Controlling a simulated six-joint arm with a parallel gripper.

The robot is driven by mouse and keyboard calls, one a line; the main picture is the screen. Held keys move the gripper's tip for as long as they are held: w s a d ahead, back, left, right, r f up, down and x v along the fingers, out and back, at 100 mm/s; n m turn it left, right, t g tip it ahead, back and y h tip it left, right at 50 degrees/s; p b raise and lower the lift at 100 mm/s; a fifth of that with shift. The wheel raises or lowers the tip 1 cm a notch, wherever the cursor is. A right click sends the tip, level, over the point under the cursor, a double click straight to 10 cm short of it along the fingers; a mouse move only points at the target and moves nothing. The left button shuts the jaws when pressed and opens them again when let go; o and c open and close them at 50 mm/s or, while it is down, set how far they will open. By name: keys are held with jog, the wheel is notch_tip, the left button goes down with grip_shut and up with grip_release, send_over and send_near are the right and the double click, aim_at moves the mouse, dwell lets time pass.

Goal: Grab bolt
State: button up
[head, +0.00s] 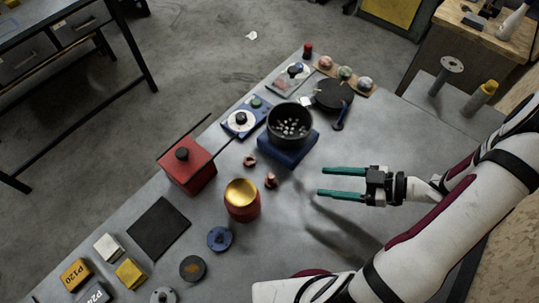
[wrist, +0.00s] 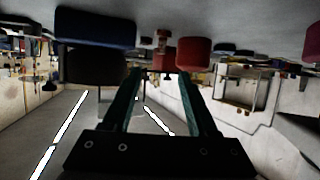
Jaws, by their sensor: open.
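Two small copper-coloured pieces that look like bolts or fittings lie on the grey table: one (head: 271,181) right of the red can (head: 243,208), the other (head: 250,160) a little farther back. A small reddish-copper piece (wrist: 162,40) shows between the fingers in the wrist view, which appears upside down. A dark pot (head: 271,133) on a blue block (head: 288,153) holds several small pale pieces, too small to identify. My gripper (head: 321,182) is open and empty, right of the copper pieces, fingers pointing left toward them. Its two teal fingers (wrist: 159,75) are apart in the wrist view.
A red box (head: 188,175) with a black knob stands left of the can. A dark square mat (head: 159,228) and small blocks lie front left. The table between gripper and can is mostly clear.

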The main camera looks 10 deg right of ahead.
aim_at(271, 176)
jog(key=x, duration=1.5)
jog(key=shift+a, duration=0.45)
grip_shut()
jog(key=shift+r, duration=0.1)
